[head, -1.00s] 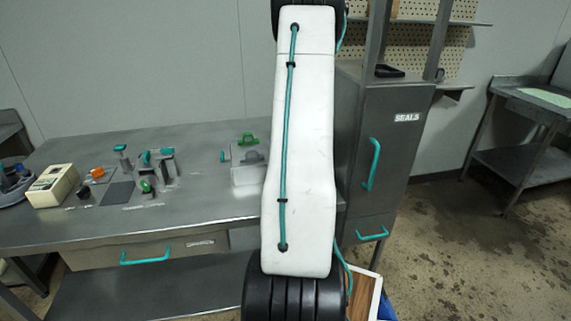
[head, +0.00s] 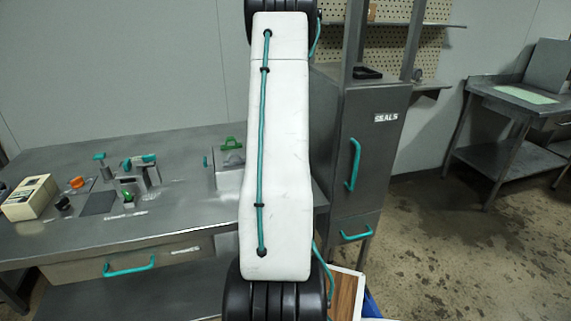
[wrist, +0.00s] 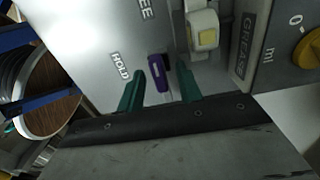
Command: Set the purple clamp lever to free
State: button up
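The purple clamp lever (wrist: 157,74) shows in the wrist view on a pale metal panel. It lies near the HOLD label (wrist: 120,66). A second label, cut off at the top edge and ending in "EE" (wrist: 146,9), is farther up the panel. My gripper (wrist: 159,84) has two green fingers standing apart, one to the left and one to the right of the lever. It is open; I cannot tell whether either finger touches the lever. The lever and my gripper do not show in the head view, where my arm fills the middle.
In the wrist view, a white and yellow part (wrist: 203,34), a GREASE label (wrist: 243,46) and a yellow knob (wrist: 309,48) are to the right. A brown round top (wrist: 50,96) is at left. The head view shows a steel bench (head: 120,225) and the SEALS cabinet (head: 380,150).

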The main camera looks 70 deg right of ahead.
notch_tip(320, 180, up, 8)
jog(key=shift+f, duration=0.1)
dwell(0.8)
jog(key=shift+s+a+f+n, duration=0.15)
jog(key=shift+a+n, duration=0.25)
jog(key=shift+n, duration=0.4)
jog(key=w+a+r+n, duration=0.25)
jog(key=a+n, duration=0.25)
jog(key=a, duration=0.5)
jog(key=w+a+r+n+g+y, duration=0.15)
jog(key=a+r+n, duration=0.3)
jog(key=a, duration=0.55)
jog(key=w+a+r+n, duration=0.3)
jog(key=a+n, duration=0.3)
jog(key=a, duration=0.5)
jog(key=s+a+r+n+t, duration=0.1)
jog(key=a+n, duration=0.5)
jog(key=a, duration=0.6)
jog(key=s+a+r+n+t+h, duration=0.1)
jog(key=s+a+r+n, duration=0.3)
jog(key=a, duration=0.8)
jog(key=shift+s+a+n+t, duration=0.4)
jog(key=shift+s+n, duration=0.3)
jog(key=shift+n, duration=0.35)
